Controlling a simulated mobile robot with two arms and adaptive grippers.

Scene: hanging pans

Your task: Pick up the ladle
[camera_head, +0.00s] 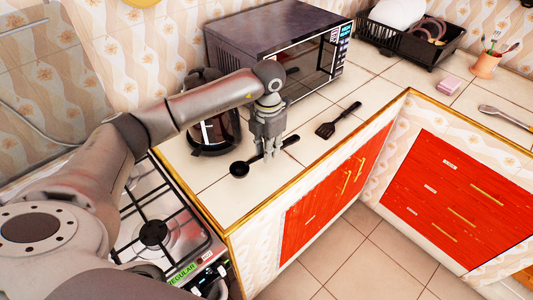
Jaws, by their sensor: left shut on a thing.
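A black ladle (241,168) lies along the tiled counter, its bowl toward the lower left and its handle toward the upper right. My left gripper (269,152) reaches down over the ladle's handle, its fingers shut on it. The fingers cover the middle of the handle; the handle's end shows to the right of them. The ladle appears at or very near the counter surface; I cannot tell whether it is raised. My right gripper is not in view.
A black slotted spatula (326,130) lies to the right on the counter. A coffee pot (213,135) stands just left of my gripper, and a microwave (300,55) is behind it. The gas stove (160,230) is at lower left. Free counter lies right of the spatula.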

